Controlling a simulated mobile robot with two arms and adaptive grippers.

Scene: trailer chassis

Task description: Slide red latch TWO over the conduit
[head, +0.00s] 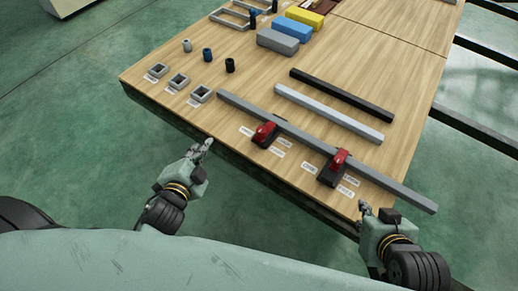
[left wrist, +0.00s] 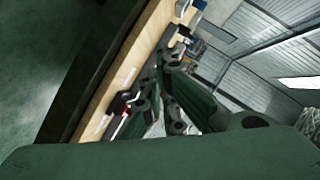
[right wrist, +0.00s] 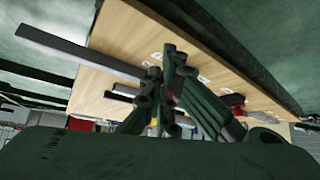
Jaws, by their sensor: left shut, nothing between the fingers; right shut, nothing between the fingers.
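A long grey conduit (head: 300,136) lies along the front of the wooden table and overhangs its right end. Two red latches on black bases sit along it: a left one (head: 264,132) and a right one (head: 338,161). White labels surround both, too small to read surely, so I cannot tell which is TWO. My left gripper (head: 209,144) is shut and empty off the table's front edge, left of the latches. My right gripper (head: 364,208) is shut and empty, near the front right corner, below the right latch.
A white bar (head: 328,112) and a black bar (head: 340,94) lie behind the conduit. Square sockets (head: 179,81), small cylinders and grey, blue (head: 292,29) and yellow blocks stand further left and back. The wood right of the bars is clear.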

